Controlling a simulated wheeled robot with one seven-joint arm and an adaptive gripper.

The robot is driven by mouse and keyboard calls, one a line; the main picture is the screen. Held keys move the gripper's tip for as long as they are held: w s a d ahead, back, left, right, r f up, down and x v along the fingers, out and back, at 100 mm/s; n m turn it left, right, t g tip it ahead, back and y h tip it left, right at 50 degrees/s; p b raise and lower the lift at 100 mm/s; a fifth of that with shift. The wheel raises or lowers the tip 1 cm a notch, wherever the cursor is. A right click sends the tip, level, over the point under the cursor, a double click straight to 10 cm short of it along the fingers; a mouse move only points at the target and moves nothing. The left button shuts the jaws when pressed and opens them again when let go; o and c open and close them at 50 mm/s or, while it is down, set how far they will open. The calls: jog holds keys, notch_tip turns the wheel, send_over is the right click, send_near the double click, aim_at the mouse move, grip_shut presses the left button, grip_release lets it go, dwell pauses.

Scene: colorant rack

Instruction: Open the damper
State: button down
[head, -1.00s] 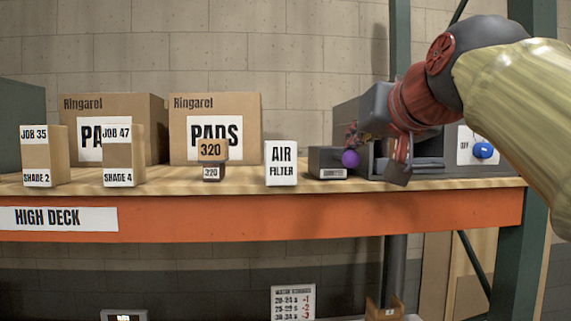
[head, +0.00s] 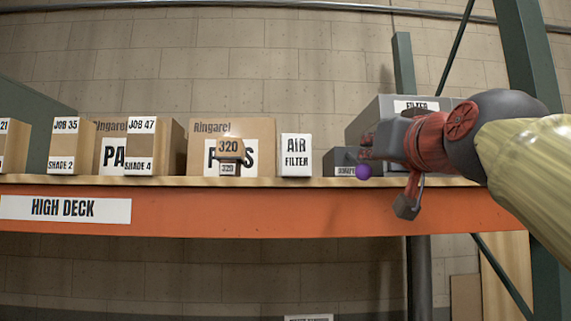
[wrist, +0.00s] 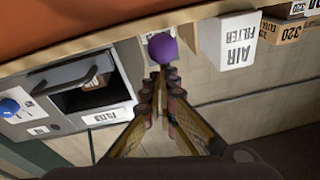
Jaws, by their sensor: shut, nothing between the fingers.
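The damper is a small dark box (head: 343,168) with a white label on the shelf, left of the grey filter unit. A purple ball knob (head: 363,172) sticks out at its right front; it also shows in the wrist view (wrist: 163,48). My gripper (head: 366,146) is just above the knob in the head view. In the wrist view its shut, empty fingertips (wrist: 161,74) point at the knob and are very close to it. I cannot tell whether they touch it. My gripper and wrist hide part of the damper and the filter unit.
The grey filter unit (wrist: 60,124) has an open dark bay with a handle and a blue knob (wrist: 9,107). Left of the damper stand an air filter box (head: 295,155), small 320 boxes (head: 229,150) and cartons. The orange shelf beam (head: 250,212) runs below.

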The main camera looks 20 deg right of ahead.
jog(key=shift+w+f+b, duration=0.1)
jog(key=shift+f+b, duration=0.4)
jog(key=shift+b, duration=0.15)
